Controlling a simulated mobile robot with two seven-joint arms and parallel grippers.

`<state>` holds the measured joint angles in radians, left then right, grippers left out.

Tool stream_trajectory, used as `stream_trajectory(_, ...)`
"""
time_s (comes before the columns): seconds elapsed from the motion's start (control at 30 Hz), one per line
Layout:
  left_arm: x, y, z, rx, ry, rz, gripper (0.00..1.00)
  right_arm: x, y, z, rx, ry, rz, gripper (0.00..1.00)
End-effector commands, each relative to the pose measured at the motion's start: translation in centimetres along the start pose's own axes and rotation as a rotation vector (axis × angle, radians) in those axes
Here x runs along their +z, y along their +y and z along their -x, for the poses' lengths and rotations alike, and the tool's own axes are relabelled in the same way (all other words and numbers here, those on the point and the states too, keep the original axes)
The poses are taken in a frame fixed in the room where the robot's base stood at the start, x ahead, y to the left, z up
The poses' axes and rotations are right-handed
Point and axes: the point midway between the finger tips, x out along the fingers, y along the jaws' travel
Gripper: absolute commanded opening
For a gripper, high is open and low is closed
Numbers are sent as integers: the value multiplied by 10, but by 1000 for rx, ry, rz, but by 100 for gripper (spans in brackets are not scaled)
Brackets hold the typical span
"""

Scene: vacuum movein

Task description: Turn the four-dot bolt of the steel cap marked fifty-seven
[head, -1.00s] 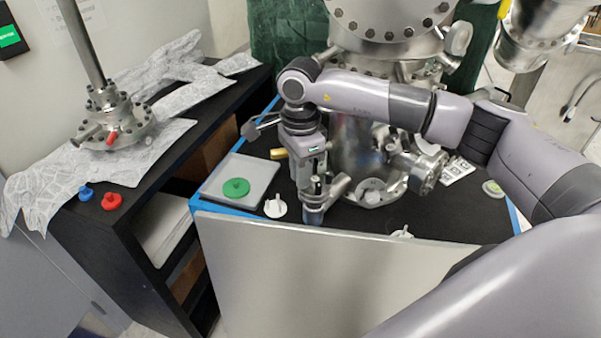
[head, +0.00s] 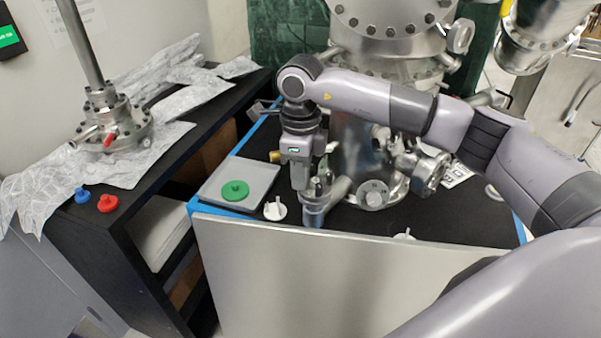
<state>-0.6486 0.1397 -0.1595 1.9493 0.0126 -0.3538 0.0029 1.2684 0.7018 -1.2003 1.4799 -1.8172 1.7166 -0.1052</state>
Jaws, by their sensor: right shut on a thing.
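My right gripper (head: 312,186) reaches down from the folded right arm. It is shut on a small part, apparently a bolt, at the top of a short steel cap (head: 314,213) near the front edge of the black tabletop. Its fingers and wrist hide most of that bolt. Dot marks and the number fifty-seven cannot be read at this size. Another round steel cap (head: 373,194) faces up just to the right, with a small unreadable mark. My left gripper is not in view.
The large steel vacuum chamber (head: 391,28) stands behind the gripper. A grey tray (head: 262,176) with a green disc (head: 235,190) and a white pronged piece (head: 275,209) lie left. Red (head: 108,203) and blue (head: 82,196) knobs sit on the black shelf.

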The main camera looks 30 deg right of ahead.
Motion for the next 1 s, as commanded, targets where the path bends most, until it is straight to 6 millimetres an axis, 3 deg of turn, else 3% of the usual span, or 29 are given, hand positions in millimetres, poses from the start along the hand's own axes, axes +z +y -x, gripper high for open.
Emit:
stream_trajectory(0.53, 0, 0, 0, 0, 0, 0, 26, 0, 0, 2, -2, -3, -26, 0)
stream_trajectory(0.57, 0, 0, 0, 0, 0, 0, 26, 0, 0, 2, -2, -3, -26, 21)
stream_trajectory(0.6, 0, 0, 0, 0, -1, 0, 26, 0, 0, 1, -2, -2, -26, 34)
stream_trajectory(0.63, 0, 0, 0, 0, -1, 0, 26, 0, 0, 1, -2, -2, -25, 41)
stream_trajectory(1.0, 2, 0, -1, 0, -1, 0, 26, 1, 0, 7, -1, -2, -25, 41)
